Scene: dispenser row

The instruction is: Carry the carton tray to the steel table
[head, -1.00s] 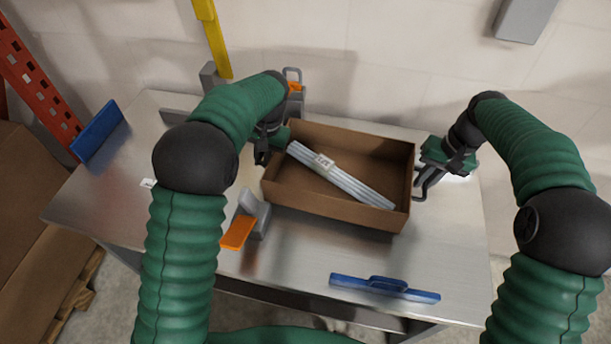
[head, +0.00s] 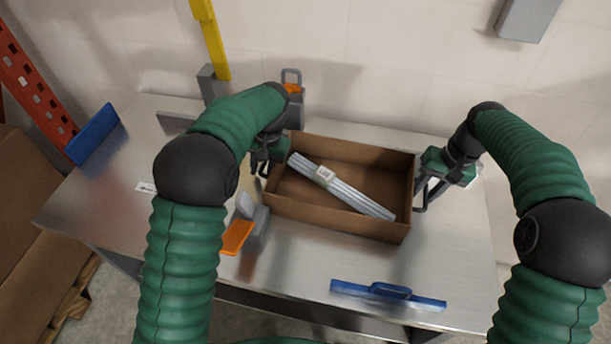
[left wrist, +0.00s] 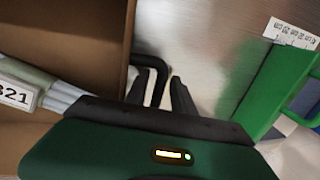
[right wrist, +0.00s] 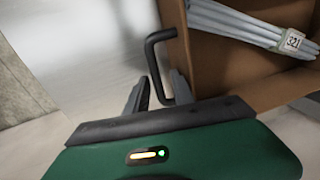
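The brown open carton tray (head: 345,215) sits on a steel table (head: 290,265) and holds a bundle of grey rods (head: 340,188) with a label reading 321. My left gripper (head: 262,163) is at the tray's left end. In the left wrist view its open fingers (left wrist: 160,92) stand either side of a black handle (left wrist: 150,62). My right gripper (head: 424,192) is at the tray's right end. In the right wrist view its open fingers (right wrist: 160,92) straddle another black handle (right wrist: 152,58). I cannot tell whether either finger touches its handle.
An orange-levered grey dispenser (head: 238,237) stands close to the tray's front left corner, and another (head: 292,90) stands behind it. A blue handled piece (head: 388,294) lies at the front edge and a blue panel (head: 93,135) at the left. A pallet with brown cartons (head: 30,220) is left.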

